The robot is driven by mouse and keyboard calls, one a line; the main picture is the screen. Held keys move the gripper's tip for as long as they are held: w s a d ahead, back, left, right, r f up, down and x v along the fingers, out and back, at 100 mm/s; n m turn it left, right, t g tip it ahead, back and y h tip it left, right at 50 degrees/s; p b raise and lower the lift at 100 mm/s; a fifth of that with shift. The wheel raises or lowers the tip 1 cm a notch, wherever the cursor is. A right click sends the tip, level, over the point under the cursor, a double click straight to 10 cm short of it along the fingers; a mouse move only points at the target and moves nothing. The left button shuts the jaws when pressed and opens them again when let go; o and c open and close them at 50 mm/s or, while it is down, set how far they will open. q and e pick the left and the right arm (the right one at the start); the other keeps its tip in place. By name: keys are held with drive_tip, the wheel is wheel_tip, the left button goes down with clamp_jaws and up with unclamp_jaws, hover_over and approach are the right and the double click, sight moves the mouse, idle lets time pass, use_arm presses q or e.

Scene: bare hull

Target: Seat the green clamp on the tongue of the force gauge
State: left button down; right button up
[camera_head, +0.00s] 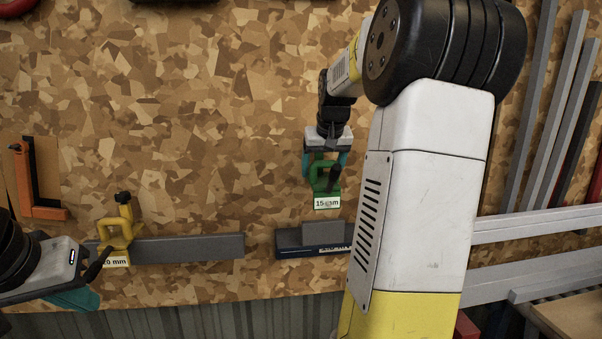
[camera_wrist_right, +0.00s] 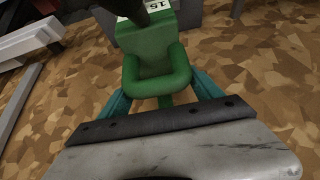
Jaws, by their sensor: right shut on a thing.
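The green clamp (camera_head: 319,182), with a 15 mm label, is held by my right gripper (camera_head: 326,163), whose teal fingers are shut on it. In the right wrist view the green clamp (camera_wrist_right: 155,62) sits between the teal fingertips (camera_wrist_right: 161,97). The force gauge (camera_head: 288,250) is a dark blue block with a grey tongue (camera_head: 322,236) on top. The clamp shows just above the tongue in the head view, seemingly apart from it. My right arm hides the gauge's right end. My left gripper (camera_head: 76,294) is at the lower left, its fingers mostly hidden.
A yellow clamp (camera_head: 119,232) with a 20 mm label stands at the left end of a grey bar (camera_head: 195,247), near my left gripper. An orange square (camera_head: 34,190) lies at the far left. Grey metal bars (camera_head: 540,225) lie at the right. The patterned surface between is largely clear.

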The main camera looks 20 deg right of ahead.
sight(322, 201)
idle(0.5)
drive_tip(key=shift+f, duration=4.7)
drive_tip(key=shift+f, duration=0.1)
drive_tip(key=o, duration=2)
drive_tip(key=shift+o, duration=0.8)
drive_tip(key=shift+f, duration=0.1)
drive_tip(key=v, duration=0.8)
